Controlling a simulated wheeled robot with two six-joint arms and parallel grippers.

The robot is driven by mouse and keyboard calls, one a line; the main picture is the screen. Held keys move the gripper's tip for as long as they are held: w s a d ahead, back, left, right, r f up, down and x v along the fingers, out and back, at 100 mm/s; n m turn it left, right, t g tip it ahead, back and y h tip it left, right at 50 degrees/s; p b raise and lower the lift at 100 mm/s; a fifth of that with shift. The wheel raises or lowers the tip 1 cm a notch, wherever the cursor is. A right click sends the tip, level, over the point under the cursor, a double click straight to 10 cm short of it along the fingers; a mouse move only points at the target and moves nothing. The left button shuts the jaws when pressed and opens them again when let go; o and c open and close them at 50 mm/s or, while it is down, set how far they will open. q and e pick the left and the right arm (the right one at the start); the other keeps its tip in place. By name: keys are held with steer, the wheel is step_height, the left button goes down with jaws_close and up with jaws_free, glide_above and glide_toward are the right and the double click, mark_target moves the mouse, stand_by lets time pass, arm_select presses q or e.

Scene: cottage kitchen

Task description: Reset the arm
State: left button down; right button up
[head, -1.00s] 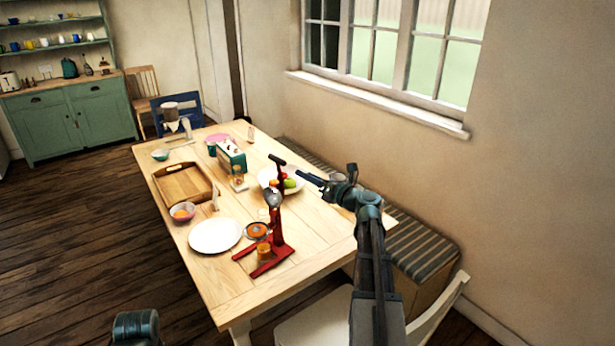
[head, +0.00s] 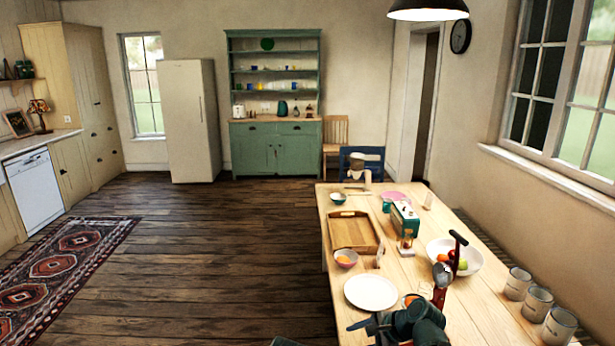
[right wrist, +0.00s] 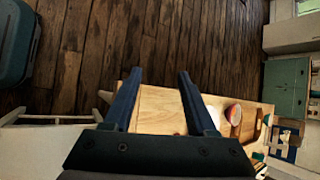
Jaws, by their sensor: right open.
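My right gripper (head: 362,323) shows at the bottom of the head view, in front of the near end of the wooden table, beside the white plate (head: 371,292) in the picture. The right wrist view shows its two dark fingers (right wrist: 160,76) spread apart with nothing between them. Dark floor and part of the tabletop (right wrist: 160,104) lie beyond the fingers. My right arm hides part of the red stand with a black handle (head: 442,272). My left gripper is not visible.
The wooden table (head: 410,274) also holds a tray (head: 336,234), a small bowl (head: 346,258), a fruit bowl (head: 473,266) and several canisters (head: 538,300). Open wooden floor (head: 220,270) lies left of the table. A patterned rug (head: 70,265) lies farther left.

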steer(key=s+a+f+n+g+h, duration=0.2)
steer(key=s+a+f+n+h, duration=0.1)
steer(key=s+n, duration=0.6)
steer(key=s+a+f+n+g+h, duration=0.3)
steer(key=s+n+h, duration=0.2)
steer(key=s+n, duration=0.4)
steer(key=shift+s+a+n+h, duration=0.15)
steer(key=shift+a+n+h, duration=0.15)
steer(key=shift+a+n, duration=0.15)
